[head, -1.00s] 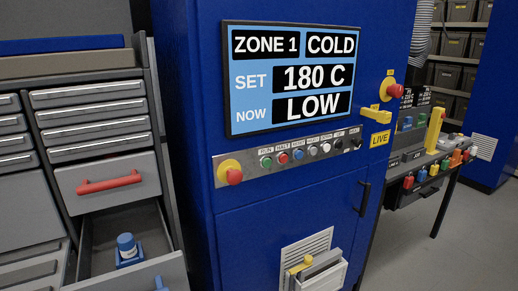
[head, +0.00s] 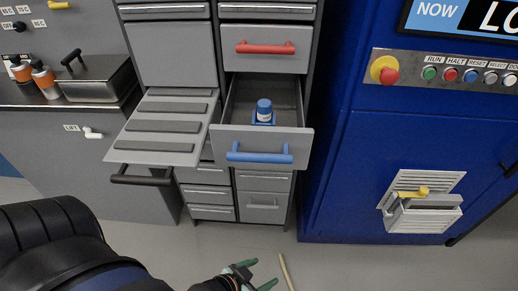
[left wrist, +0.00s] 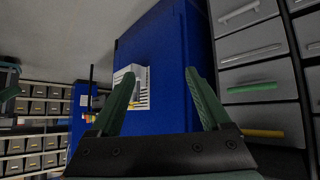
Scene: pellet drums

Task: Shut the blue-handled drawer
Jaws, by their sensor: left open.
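The blue-handled drawer (head: 218,140) is pulled out of the grey cabinet in the head view. Its blue handle (head: 260,154) runs across the front. My right gripper is not in view.
A flat panel with a dark handle (head: 150,152) juts out left of the drawer. A red-handled drawer (head: 264,62) above is shut. A blue machine (head: 385,150) stands close on the right. Bare floor (head: 340,265) lies in front. A thin tan rod (head: 286,270) is beside my gripper.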

